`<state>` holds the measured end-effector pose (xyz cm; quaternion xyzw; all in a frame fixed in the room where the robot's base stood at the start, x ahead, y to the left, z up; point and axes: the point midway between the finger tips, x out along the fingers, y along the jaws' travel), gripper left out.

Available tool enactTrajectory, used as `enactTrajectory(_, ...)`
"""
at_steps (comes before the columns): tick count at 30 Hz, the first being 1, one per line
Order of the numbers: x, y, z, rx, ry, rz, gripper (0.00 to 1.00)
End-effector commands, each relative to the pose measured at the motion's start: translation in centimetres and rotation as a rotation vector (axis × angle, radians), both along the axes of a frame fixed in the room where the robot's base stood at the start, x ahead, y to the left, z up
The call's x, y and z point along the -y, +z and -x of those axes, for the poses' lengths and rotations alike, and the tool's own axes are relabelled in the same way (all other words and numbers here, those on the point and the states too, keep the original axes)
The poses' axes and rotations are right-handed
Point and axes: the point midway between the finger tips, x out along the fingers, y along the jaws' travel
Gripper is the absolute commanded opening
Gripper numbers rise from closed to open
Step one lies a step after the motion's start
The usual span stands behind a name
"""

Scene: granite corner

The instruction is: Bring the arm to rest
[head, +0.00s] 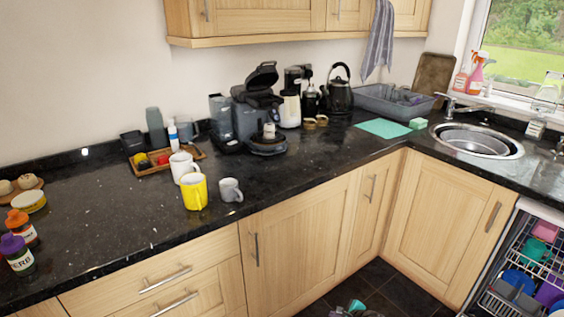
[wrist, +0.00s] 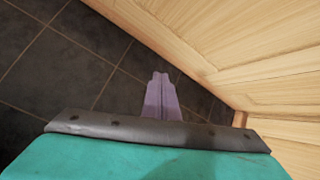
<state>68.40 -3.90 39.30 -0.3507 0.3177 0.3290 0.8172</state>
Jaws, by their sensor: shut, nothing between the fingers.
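My gripper (wrist: 160,76) shows in the wrist view as two pale purple fingers held together, with nothing between them. It points down over the dark floor tiles (wrist: 65,60), beside the wooden cabinet fronts (wrist: 225,40), and appears clear of both. The teal and grey body behind the fingers fills the bottom of the wrist view. In the head view only a small teal and grey part of my arm shows at the bottom edge, low in front of the cabinets and below the counter.
The black granite counter (head: 110,215) carries a yellow mug (head: 194,192), a white mug (head: 183,166), a grey mug (head: 230,190), spice jars and coffee machines. The sink (head: 477,141) is at right. An open dishwasher (head: 507,262) with dishes stands at lower right. Floor near my gripper looks clear.

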Motion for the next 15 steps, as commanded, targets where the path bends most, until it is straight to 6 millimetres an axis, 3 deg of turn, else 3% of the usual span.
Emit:
enactTrajectory(1, -1.7, -0.1, 1.6, -0.018, 0.066, 0.023, 0.00)
enactTrajectory(6, -6.1, -1.4, 6.5, -0.070, 0.299, 0.106, 0.00)
enactTrajectory(15, -11.0, -3.2, 17.0, -0.163, 0.770, 0.256, 0.00)
